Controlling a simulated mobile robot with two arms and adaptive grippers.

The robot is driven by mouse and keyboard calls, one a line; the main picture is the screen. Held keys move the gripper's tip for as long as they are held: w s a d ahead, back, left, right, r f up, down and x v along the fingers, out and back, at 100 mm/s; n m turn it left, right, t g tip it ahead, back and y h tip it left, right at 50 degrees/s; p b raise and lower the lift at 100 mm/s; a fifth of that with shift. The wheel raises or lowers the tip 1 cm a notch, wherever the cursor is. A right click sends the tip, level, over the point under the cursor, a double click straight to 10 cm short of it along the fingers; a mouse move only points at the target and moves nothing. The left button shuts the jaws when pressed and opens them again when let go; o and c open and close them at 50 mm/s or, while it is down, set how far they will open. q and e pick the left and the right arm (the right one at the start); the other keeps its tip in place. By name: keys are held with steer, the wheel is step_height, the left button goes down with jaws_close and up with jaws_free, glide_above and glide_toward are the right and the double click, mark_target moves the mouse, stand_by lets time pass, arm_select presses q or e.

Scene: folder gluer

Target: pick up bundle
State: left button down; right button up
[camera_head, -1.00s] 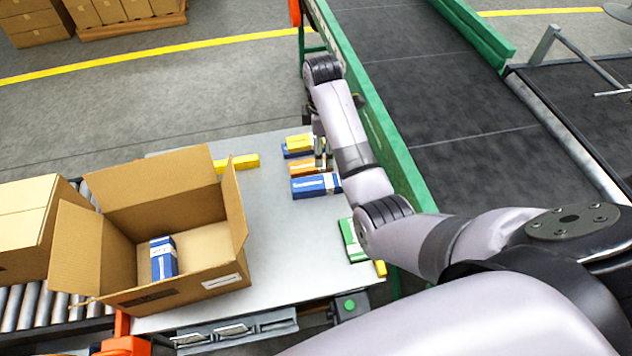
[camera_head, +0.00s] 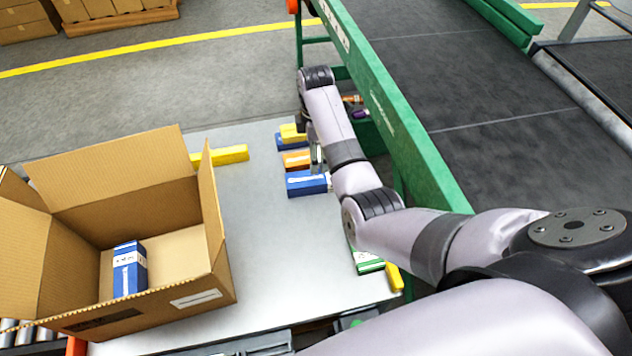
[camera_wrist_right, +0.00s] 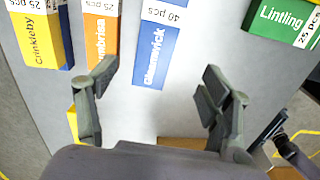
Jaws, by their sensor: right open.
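Several printed carton bundles lie on the grey table. A blue bundle (camera_head: 308,184) is nearest the right gripper; in the right wrist view, this blue bundle (camera_wrist_right: 158,48) is marked 40 pcs. Beside it lie an orange bundle (camera_head: 297,160) and a yellow bundle (camera_head: 292,133), with another blue one under or against the yellow. A green bundle (camera_head: 368,264), partly hidden by my arm, is labelled Lintling in the wrist view (camera_wrist_right: 283,22). My right gripper (camera_wrist_right: 160,76) is open and empty; its fingertips flank the blue bundle's near end in the picture. Its height above the table is unclear.
An open cardboard box (camera_head: 185,297) at left holds one upright blue bundle (camera_head: 129,270). A green conveyor rail (camera_head: 400,130) runs along the table's right side. The table middle (camera_head: 270,240) is clear.

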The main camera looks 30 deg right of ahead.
mark_target(316, 176)
step_height(316, 176, down, 7)
steer(key=shift+w+r, duration=0.1)
steer(key=shift+w+d+f+b, duration=0.15)
steer(key=shift+f+b, duration=0.6)
steer(key=shift+f, duration=1.95)
steer(key=shift+r, duration=0.1)
steer(key=c, duration=1.4)
steer(key=shift+c, duration=0.2)
